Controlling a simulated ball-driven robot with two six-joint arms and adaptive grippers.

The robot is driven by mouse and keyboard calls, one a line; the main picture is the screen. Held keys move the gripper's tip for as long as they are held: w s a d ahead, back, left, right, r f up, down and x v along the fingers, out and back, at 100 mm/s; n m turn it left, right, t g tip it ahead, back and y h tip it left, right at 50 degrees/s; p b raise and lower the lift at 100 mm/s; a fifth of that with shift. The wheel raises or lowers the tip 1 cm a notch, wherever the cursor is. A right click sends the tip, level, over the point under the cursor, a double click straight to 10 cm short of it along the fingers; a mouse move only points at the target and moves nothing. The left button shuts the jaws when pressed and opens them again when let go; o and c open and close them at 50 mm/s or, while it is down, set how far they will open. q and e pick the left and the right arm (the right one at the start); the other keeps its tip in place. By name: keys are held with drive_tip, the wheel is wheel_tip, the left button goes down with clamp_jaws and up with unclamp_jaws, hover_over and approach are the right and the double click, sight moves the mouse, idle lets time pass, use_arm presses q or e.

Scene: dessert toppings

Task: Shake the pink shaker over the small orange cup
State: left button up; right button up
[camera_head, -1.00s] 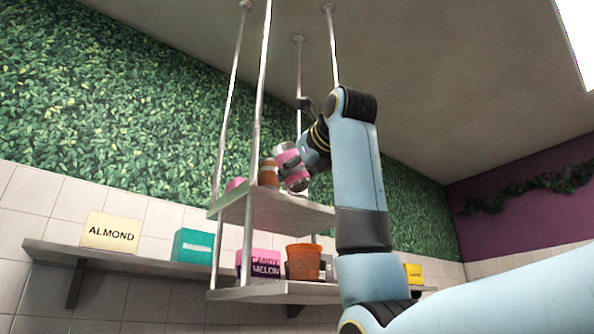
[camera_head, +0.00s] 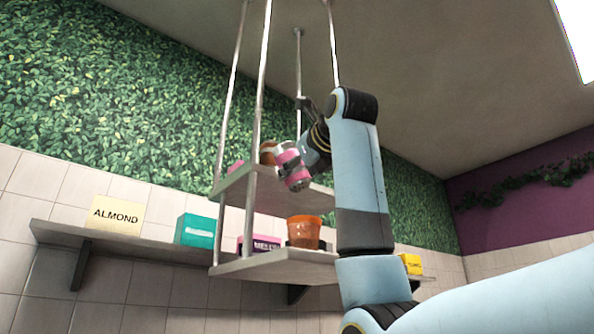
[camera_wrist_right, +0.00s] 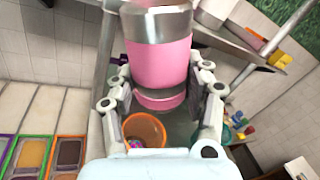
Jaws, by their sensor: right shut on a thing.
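My right gripper (camera_wrist_right: 165,92) is shut on the pink shaker (camera_wrist_right: 160,62), which has grey metal bands. In the head view the pink shaker (camera_head: 292,168) is tilted, its end pointing down to the right, beside the upper shelf. A small orange cup (camera_head: 304,231) stands on the lower shelf, below the shaker in the picture. In the right wrist view an orange cup (camera_wrist_right: 145,127) lies below the shaker, with small colourful bits inside. My left gripper is in neither view.
The hanging shelf (camera_head: 238,268) has two levels on metal rods. A brown-orange thing (camera_head: 267,153) and a pink one stand on the upper level. A purple-pink box (camera_head: 262,244) is beside the cup. An almond box (camera_head: 117,214) and a teal box (camera_head: 197,230) stand on the wall shelf.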

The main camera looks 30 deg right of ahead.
idle(0.5)
drive_tip(key=shift+s+r+p, duration=0.15)
drive_tip(key=shift+r+p, duration=2.45)
drive_tip(key=shift+r, duration=1.2)
drive_tip(key=shift+f, duration=0.1)
wheel_tip(320, 180, down, 8)
drive_tip(key=b, duration=0.7)
drive_tip(key=shift+f+b, duration=0.2)
drive_tip(key=shift+b, duration=0.2)
drive_tip(key=shift+r, duration=0.3)
drive_tip(key=shift+p, duration=0.3)
